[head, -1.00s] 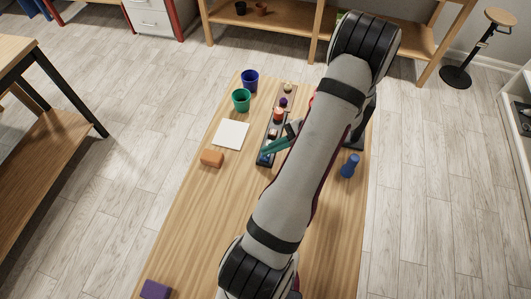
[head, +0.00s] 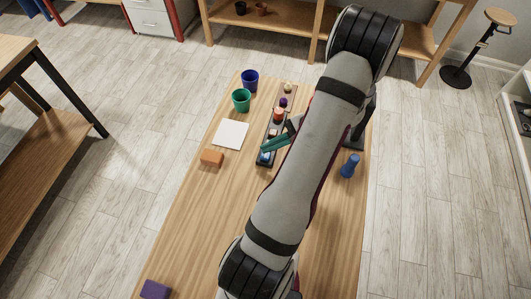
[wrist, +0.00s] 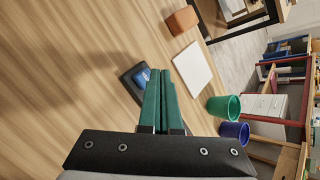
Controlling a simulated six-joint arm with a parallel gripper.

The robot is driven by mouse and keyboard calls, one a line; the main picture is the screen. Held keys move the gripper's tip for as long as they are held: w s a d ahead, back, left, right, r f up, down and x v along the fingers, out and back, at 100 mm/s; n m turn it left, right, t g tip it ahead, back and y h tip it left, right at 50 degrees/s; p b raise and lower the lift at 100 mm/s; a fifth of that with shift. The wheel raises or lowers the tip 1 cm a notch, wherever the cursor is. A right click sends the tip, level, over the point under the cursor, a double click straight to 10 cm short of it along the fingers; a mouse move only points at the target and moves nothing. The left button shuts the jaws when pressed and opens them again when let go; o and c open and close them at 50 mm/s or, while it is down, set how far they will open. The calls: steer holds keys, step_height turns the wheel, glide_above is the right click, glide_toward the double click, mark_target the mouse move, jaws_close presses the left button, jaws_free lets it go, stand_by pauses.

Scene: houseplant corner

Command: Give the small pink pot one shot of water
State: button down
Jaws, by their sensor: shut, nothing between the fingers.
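My gripper (head: 264,149) has green fingers held together with nothing between them. In the head view it is over the near part of a long dark strip (head: 259,163) that carries several small coloured pieces. A blue piece (head: 265,156) shows at the strip's near end, just beside the fingertips. In the wrist view the same blue piece (wrist: 141,77) sits on the dark base, left of the shut fingers (wrist: 161,72). I cannot tell whether the fingers touch it. I cannot make out a small pink pot in either view; my arm hides part of the table.
A green cup (head: 241,100) and a blue cup (head: 250,81) stand at the far left. A white square (head: 230,135) and an orange block (head: 212,158) lie left of the strip. A blue bottle-like object (head: 350,166) stands right of my arm. A purple block (head: 155,289) lies front left.

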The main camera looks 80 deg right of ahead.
mark_target(270, 154)
steer(key=shift+r, duration=0.1)
steer(key=shift+r, duration=2.4)
steer(key=w+a+r+n+g+y, duration=0.1)
steer(key=w+a+r+n+g, duration=0.15)
steer(key=w+a, duration=0.35)
steer(key=w+a+r+n+g+y, duration=0.1)
steer(key=w+a+r+n+g, duration=0.1)
steer(key=w+a+r+n, duration=0.35)
steer(key=w+a+r+n+g+y, duration=0.1)
steer(key=w+a+r+n+g, duration=0.15)
steer(key=a, duration=0.55)
steer(key=s+a+r+n+g+h, duration=0.1)
steer(key=s+a+n, duration=0.2)
steer(key=a, duration=0.5)
steer(key=s+a+n+g+h, duration=0.1)
steer(key=s+a+n, duration=0.3)
steer(key=a, duration=0.4)
steer(key=shift+s+r+n+h, duration=0.35)
steer(key=shift+n+h, duration=0.25)
steer(key=shift+n, duration=0.15)
steer(key=shift+w, duration=0.1)
